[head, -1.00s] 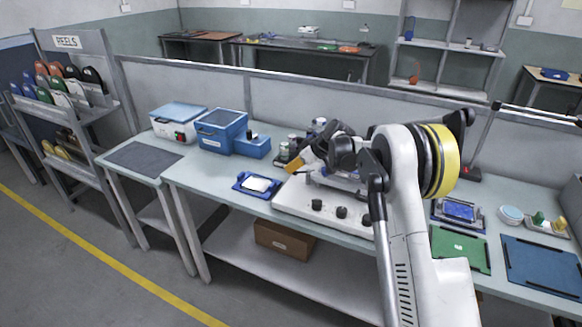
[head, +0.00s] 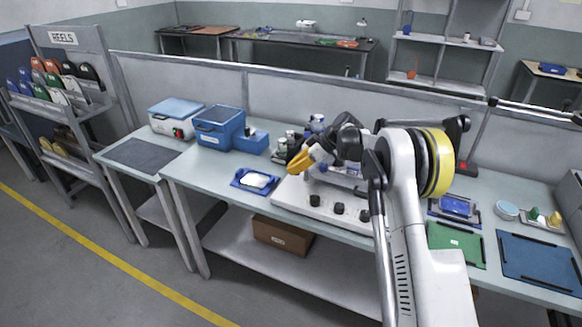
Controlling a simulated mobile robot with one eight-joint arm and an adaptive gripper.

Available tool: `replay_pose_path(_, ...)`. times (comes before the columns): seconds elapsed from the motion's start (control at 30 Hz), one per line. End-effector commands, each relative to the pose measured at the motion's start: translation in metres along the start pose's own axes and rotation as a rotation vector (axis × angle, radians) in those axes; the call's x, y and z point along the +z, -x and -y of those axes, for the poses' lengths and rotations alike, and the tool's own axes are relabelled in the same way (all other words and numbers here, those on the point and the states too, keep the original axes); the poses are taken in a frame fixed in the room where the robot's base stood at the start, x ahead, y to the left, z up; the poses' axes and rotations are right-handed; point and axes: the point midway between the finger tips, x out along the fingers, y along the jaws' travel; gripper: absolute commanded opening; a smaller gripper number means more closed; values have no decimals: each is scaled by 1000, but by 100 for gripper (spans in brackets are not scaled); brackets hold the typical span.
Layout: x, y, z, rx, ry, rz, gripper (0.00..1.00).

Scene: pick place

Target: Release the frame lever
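My gripper (head: 297,160), with yellow-orange fingers, is at the left end of my arm, over the back left part of a white machine base (head: 290,194) on the bench. The base has several black knobs (head: 339,208) along its front edge. A blue and metal part of the machine (head: 342,180) shows partly below my wrist. My arm hides much of the machine's right side. I cannot pick out the frame lever. The fingers are too small to tell whether they are open or hold anything, or whether they touch the machine.
A blue tray with a white pad (head: 255,181) lies left of the base. Blue boxes (head: 219,127) and small bottles (head: 281,146) stand behind. A green mat (head: 456,244) and blue mat (head: 541,262) lie right. A low partition (head: 190,82) runs behind the bench.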

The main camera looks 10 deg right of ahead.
Motion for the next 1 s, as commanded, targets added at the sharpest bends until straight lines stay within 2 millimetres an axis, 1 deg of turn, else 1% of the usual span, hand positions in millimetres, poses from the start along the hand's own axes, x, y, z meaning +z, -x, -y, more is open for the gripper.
replay_pose_path(0.37,0,0,2,-8,10,0,0)
replay_pose_path(0.7,-6,-6,14,-8,9,1,0)
replay_pose_path(1.0,-6,-5,14,-8,9,0,0)
